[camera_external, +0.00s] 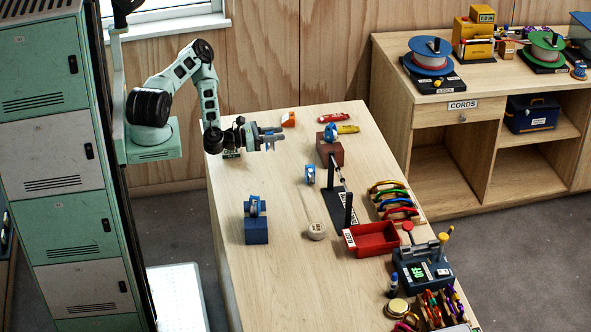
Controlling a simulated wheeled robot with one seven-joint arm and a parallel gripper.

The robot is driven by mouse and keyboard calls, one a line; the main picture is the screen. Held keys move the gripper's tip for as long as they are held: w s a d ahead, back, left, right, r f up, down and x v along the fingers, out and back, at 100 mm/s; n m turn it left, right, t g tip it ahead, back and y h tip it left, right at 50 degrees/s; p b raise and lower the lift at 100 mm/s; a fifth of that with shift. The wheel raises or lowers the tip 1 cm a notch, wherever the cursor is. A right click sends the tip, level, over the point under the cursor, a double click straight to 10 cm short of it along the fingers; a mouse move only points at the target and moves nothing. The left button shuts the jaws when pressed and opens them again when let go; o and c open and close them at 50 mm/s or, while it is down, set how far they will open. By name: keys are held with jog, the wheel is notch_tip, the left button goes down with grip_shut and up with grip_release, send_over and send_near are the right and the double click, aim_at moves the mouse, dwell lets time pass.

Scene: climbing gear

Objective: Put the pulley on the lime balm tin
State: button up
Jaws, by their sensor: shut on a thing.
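My gripper (273,137) reaches out level over the far left part of the table. It is shut on a small grey-blue thing, too small and covered to make out. Three blue pulleys show: one (331,132) on a brown block, one (310,175) upright on the tabletop, and one (255,206) on a blue block. All three stand apart from my gripper. No tin with a clear lime colour shows. A small round pale tin or roll (316,231) lies mid-table, and a gold round tin (398,308) is near the front; I cannot read their labels.
The wooden table (285,270) is clear at its front left. A black stand with upright posts (347,210), a red tray (371,239), coloured carabiners (393,200) and a blue-grey device (422,268) fill its right side. An orange item (288,119) lies just behind my gripper.

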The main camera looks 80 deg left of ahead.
jog(key=w+d+m+h+b, duration=0.1)
jog(key=w+d+h, duration=0.1)
jog(key=d, duration=0.1)
jog(key=w+d+m+h+b, duration=0.1)
jog(key=d+h, duration=0.1)
jog(key=d, duration=0.1)
jog(key=w+d+m+g+h+b, duration=0.1)
jog(key=w+d+m+b, duration=0.1)
jog(key=d, duration=0.1)
jog(key=shift+w+d+f+h, duration=0.3)
jog(key=shift+d+f+h, duration=0.05)
jog(key=shift+h, duration=0.05)
jog(key=w+d+r+m+g+h+b, duration=0.15)
jog(key=d+m+g+h+b, duration=0.3)
jog(key=d, duration=0.85)
jog(key=d+r+m+g+h+b, duration=0.2)
jog(key=d+m+g+h+b, duration=0.3)
jog(key=d, duration=0.8)
jog(key=p, duration=0.3)
send_over(320, 231)
jog(key=shift+n+g+h, duration=0.25)
jog(key=shift+h, duration=0.1)
notch_tip(320, 231, down, 8)
jog(key=shift+f, duration=0.55)
jog(key=shift+f, duration=0.2)
jog(key=o, duration=1)
jog(key=shift+r, duration=0.1)
